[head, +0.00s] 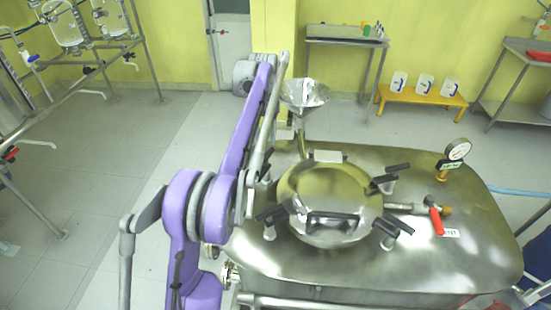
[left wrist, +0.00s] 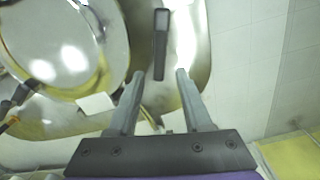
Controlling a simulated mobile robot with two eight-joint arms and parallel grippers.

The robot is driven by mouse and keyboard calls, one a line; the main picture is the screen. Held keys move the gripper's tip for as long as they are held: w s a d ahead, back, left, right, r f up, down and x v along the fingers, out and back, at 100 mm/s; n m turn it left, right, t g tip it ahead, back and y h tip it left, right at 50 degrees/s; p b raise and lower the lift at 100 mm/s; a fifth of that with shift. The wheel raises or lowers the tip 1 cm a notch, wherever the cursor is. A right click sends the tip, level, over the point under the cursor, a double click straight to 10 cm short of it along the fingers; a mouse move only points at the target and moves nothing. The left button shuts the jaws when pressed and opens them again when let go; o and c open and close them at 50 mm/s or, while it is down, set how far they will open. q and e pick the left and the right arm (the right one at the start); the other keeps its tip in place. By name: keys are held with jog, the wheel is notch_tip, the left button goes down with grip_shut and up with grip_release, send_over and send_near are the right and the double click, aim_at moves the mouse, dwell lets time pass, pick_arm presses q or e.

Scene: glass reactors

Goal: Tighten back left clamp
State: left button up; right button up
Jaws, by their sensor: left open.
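The reactor's round steel lid (head: 345,190) sits on the vessel top, with black-handled clamps around its rim. The back left clamp is largely hidden behind my purple left arm in the head view. In the left wrist view a black clamp handle (left wrist: 160,45) points away from the camera, beside the lid (left wrist: 60,45). My left gripper (left wrist: 158,75) is open. The near end of the handle lies between its fingertips in the picture; I cannot tell whether they touch it. The gripper's fingers cannot be made out in the head view. My right gripper is not in view.
A steel funnel (head: 305,93) stands behind the lid. A pressure gauge (head: 458,150) and a red valve handle (head: 436,221) are on the right of the vessel top. Other handles (head: 388,230) stand up around the lid. Open floor (head: 90,190) lies to the left.

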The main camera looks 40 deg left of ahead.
aim_at(266, 155)
pick_arm(q)
notch_tip(266, 155, down, 10)
jog(key=shift+b, duration=0.45)
grip_shut()
dwell(1.3)
